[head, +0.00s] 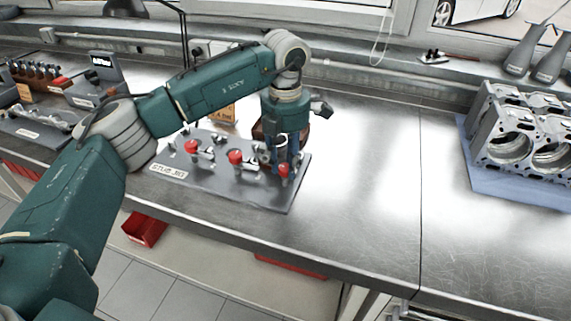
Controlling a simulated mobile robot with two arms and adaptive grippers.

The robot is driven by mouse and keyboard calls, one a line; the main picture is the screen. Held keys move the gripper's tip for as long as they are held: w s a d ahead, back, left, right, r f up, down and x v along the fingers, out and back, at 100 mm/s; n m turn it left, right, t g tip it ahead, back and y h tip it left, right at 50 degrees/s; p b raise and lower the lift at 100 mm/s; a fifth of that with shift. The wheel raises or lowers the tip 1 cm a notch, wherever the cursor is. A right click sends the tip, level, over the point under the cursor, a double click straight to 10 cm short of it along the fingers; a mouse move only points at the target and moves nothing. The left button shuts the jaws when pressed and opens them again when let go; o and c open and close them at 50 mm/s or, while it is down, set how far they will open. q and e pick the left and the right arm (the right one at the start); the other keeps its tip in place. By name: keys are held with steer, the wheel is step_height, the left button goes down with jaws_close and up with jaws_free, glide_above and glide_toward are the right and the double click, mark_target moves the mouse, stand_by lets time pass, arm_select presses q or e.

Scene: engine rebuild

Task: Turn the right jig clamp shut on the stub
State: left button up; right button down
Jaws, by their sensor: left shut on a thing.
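The stub jig is a grey plate (225,190) with a "STUB JIG" label, lying on the steel bench. It carries three clamps with red knobs: the left clamp (192,146), the middle clamp (236,157) and the right clamp (284,171). My left gripper (283,166) reaches down from above and is shut at the right clamp's red knob. The fingers partly cover this clamp, so its stub and how far it is turned cannot be made out. My right gripper is out of view.
An engine block (525,145) stands on a blue mat at the right. A brown block (267,130) sits behind my left gripper. Parts holders (95,92) stand at the far left. A red bin (144,229) is below the bench. The bench right of the jig is clear.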

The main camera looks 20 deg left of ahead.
mark_target(285, 167)
arm_select(q)
steer(key=shift+w+r+n, duration=0.1)
steer(key=shift+n, duration=0.2)
stand_by(0.4)
steer(key=o, duration=1.2)
steer(key=shift+c, duration=0.2)
step_height(285, 167, up, 12)
